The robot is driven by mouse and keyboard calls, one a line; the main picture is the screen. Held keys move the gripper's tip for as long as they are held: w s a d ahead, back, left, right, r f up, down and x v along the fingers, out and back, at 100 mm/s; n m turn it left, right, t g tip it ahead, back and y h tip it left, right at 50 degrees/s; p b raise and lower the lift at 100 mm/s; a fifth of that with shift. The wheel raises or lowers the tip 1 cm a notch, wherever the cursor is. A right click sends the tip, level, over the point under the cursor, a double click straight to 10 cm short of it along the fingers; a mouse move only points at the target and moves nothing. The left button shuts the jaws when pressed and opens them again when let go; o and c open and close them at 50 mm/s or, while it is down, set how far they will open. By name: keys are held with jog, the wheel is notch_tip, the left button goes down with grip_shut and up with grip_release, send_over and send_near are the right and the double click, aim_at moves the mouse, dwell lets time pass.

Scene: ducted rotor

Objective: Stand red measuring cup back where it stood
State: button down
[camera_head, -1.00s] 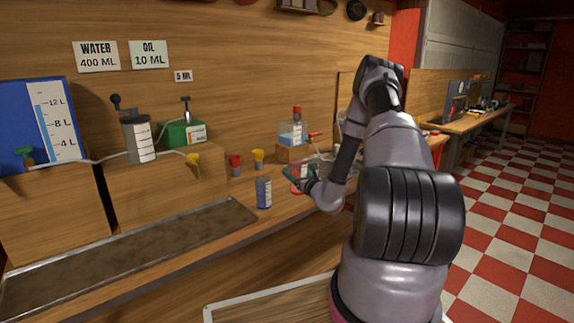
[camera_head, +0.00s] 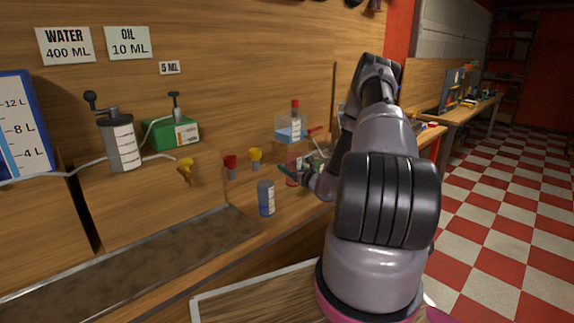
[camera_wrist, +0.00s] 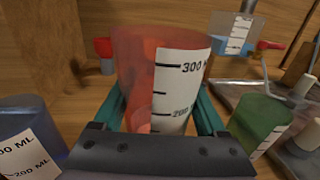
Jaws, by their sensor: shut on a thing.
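The red measuring cup (camera_wrist: 137,65) is see-through red with a white scale label reading 300 ML and 200 ML. It looks upright in the wrist view. My gripper (camera_wrist: 160,112) is shut on it, with a teal finger on each side. In the head view the cup (camera_head: 292,171) is partly hidden by my gripper (camera_head: 288,172), over the bench. I cannot tell whether its base touches the bench. A blue measuring cup (camera_wrist: 22,128) stands to the left; it also shows in the head view (camera_head: 266,199). A green measuring cup (camera_wrist: 258,120) stands to the right.
A clear tank with blue liquid (camera_head: 290,130) is behind my gripper. A metal tray (camera_wrist: 285,95) lies right of the cup. Bare bench shows around the blue cup.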

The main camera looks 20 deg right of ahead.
aim_at(289, 182)
jog(key=shift+f, duration=3.1)
jog(key=shift+f, duration=0.55)
grip_release()
jog(key=s, duration=0.3)
jog(key=s+d, duration=0.1)
jog(key=s, duration=0.3)
jog(key=s+d, duration=0.1)
jog(key=s, duration=0.2)
jog(key=shift+s, duration=0.3)
jog(key=shift+s, duration=0.1)
